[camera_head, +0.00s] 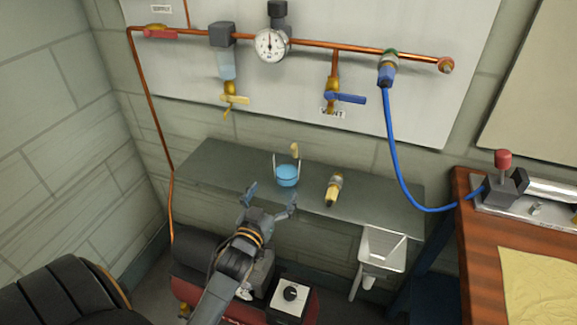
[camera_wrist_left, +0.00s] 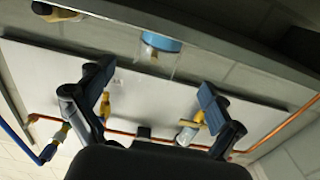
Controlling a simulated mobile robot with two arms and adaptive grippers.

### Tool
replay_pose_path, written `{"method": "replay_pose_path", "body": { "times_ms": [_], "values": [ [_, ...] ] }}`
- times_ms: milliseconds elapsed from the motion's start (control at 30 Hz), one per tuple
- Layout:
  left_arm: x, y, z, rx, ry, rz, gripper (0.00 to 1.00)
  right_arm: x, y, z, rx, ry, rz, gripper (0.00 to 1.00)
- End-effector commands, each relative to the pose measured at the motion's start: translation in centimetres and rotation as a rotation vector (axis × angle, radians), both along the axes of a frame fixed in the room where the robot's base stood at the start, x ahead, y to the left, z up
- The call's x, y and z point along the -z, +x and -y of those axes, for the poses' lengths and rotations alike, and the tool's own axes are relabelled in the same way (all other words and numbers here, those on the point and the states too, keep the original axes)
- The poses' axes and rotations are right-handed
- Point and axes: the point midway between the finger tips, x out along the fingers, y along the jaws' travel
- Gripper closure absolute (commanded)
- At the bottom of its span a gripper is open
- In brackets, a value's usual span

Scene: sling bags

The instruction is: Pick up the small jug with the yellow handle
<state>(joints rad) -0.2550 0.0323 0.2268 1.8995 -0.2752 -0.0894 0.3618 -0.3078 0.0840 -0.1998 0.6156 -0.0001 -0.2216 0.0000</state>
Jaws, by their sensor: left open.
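The small jug (camera_head: 287,176) is clear, with blue liquid in it and a yellowish handle (camera_head: 295,150) at its back. It stands upright on the dark grey shelf (camera_head: 225,165). In the left wrist view, which is turned over, the jug (camera_wrist_left: 162,42) shows at the top, between and beyond the fingers. My left gripper (camera_head: 271,197) is open and empty in front of the jug, by the shelf's front edge, with its fingers spread to either side. It also shows in the left wrist view (camera_wrist_left: 157,78). My right gripper is not in view.
A brass fitting (camera_head: 334,190) lies on the shelf right of the jug. Copper pipes with a gauge (camera_head: 271,45) and valves run along the wall board above. A blue hose (camera_head: 393,150) hangs at right. A wooden bench (camera_head: 480,250) stands at the right; the shelf's left part is clear.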

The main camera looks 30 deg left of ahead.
Motion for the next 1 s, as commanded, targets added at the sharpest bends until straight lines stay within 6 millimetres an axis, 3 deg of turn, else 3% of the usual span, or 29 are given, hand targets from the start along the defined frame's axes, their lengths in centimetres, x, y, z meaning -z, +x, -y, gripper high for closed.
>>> {"method": "replay_pose_path", "body": {
  "times_ms": [133, 433, 700, 1000],
  "values": [
    [-0.1, 2.7, -0.6, 0.000, 0.001, 0.000, 0.07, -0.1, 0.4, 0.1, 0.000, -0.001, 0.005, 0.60],
    [-0.2, 5.1, -1.2, 0.000, 0.000, -0.001, 0.07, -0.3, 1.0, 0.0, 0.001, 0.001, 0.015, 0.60],
    [-0.3, 8.8, -1.9, 0.001, 0.000, -0.002, 0.07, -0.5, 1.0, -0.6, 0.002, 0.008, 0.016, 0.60],
    [-0.2, 9.3, -2.1, 0.001, -0.001, -0.003, 0.07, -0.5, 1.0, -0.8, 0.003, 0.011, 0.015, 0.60]
  ]
}}
